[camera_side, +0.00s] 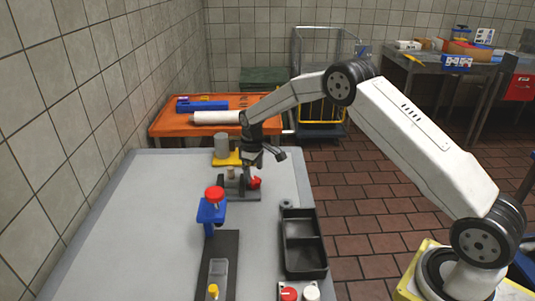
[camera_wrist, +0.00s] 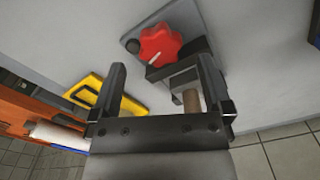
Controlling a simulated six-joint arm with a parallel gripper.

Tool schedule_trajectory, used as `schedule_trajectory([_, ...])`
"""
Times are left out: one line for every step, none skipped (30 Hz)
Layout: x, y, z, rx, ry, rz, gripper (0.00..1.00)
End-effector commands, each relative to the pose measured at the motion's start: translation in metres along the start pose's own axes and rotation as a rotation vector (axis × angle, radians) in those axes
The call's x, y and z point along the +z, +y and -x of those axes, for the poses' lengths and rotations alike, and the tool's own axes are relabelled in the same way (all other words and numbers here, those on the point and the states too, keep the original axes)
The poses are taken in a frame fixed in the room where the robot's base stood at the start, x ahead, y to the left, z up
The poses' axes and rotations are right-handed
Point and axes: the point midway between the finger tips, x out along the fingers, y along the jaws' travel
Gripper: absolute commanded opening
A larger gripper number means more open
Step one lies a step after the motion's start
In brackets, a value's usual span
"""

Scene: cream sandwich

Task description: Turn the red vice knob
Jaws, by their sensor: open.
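The red vice knob (camera_side: 254,182) is a lobed knob on the right side of a small dark grey vice (camera_side: 240,194), towards the back of the grey table. In the wrist view the knob (camera_wrist: 160,44) shows beyond the fingertips with a small pale mark on its face, in front of the vice body (camera_wrist: 187,73). A brown cylinder (camera_wrist: 191,101) stands at the vice; I cannot tell whether it is clamped. My gripper (camera_side: 264,160) is open just above the knob.
A blue fixture (camera_side: 209,213) with a red top stands nearer the camera. A black two-part tray (camera_side: 303,242) lies to the right. A yellow piece with a grey cylinder (camera_side: 221,146) stands behind the vice. An orange table (camera_side: 165,124) is beyond. The table's left side is clear.

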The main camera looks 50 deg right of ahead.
Motion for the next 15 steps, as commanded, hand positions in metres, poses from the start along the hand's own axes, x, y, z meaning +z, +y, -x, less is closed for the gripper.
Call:
schedule_trajectory([-0.001,0.0,0.008,0.001,0.002,0.0,1.0])
schedule_trajectory([-0.001,0.0,0.012,0.001,0.002,0.0,1.0])
schedule_trajectory([-0.001,0.0,0.017,0.001,0.002,0.0,1.0])
schedule_trajectory([0.0,0.0,0.021,0.001,0.002,0.0,1.0])
schedule_trajectory([0.0,0.0,0.025,0.001,0.002,0.0,1.0])
schedule_trajectory([0.0,0.0,0.03,0.001,0.002,0.0,1.0])
schedule_trajectory([0.0,0.0,0.033,0.001,0.001,0.0,1.0])
schedule_trajectory([0.0,0.0,0.036,0.001,0.001,0.0,1.0])
schedule_trajectory([0.0,0.0,0.04,0.0,0.001,0.0,1.0])
schedule_trajectory([0.0,0.0,0.042,0.0,0.001,0.0,1.0])
schedule_trajectory([0.0,0.0,0.044,0.0,0.001,0.0,1.0])
schedule_trajectory([0.0,0.0,0.046,0.0,0.001,0.0,1.0])
schedule_trajectory([0.0,0.0,0.047,0.0,0.0,0.0,1.0])
schedule_trajectory([0.0,0.0,0.048,0.0,0.0,0.0,1.0])
schedule_trajectory([0.0,0.0,0.049,0.0,0.0,0.0,1.0])
